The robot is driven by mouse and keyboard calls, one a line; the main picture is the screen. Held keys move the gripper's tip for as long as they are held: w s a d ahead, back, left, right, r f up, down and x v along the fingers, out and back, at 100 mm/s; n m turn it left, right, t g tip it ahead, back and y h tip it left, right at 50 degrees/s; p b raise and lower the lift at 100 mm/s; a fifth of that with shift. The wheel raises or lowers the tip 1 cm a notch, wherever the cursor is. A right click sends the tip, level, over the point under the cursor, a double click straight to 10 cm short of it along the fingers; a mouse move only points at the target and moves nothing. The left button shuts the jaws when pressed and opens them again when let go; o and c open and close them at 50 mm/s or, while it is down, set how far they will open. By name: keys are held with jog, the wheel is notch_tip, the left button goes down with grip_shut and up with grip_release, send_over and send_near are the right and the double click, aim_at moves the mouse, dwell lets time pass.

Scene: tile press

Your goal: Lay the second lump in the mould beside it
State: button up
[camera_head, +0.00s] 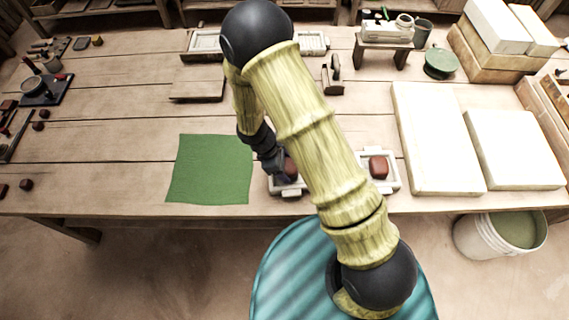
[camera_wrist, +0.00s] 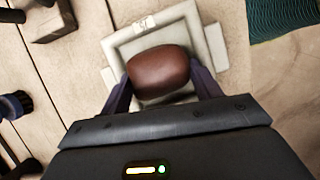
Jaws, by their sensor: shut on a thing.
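My gripper (camera_head: 277,168) is shut on a red-brown lump (camera_head: 291,170), which shows large between the two fingers in the wrist view (camera_wrist: 158,72). The lump is over the pale left mould (camera_head: 290,191), inside the outline of its frame in the wrist view (camera_wrist: 186,25). I cannot tell whether it touches the mould floor. Another red-brown lump (camera_head: 378,167) sits in the right mould (camera_head: 393,184). My arm hides the space between the two moulds and part of the left one.
A green cloth (camera_head: 210,170) lies left of the left mould. White slabs (camera_head: 436,140) lie to the right. A wooden tool (camera_head: 332,78) and a board (camera_head: 197,84) are farther back. A bucket (camera_head: 500,236) stands on the floor at the table's front right.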

jog(key=o, duration=1.2)
jog(key=shift+o, duration=0.2)
jog(key=v, duration=1.7)
jog(key=shift+r, duration=0.3)
jog(key=s+d+r+m+t+y+p, duration=0.1)
jog(key=s+d+r+m+y+p, duration=0.1)
jog(key=d+r+m, duration=0.3)
jog(key=s+d+r+m+t+y+p, duration=0.1)
jog(key=s+d+r+m, duration=0.3)
jog(key=d+m, duration=0.8)
notch_tip(320, 180, up, 2)
jog(key=d+y+p, duration=0.1)
jog(key=d, duration=0.1)
jog(key=shift+d+t+y, duration=0.3)
jog(key=shift+s+r, duration=0.1)
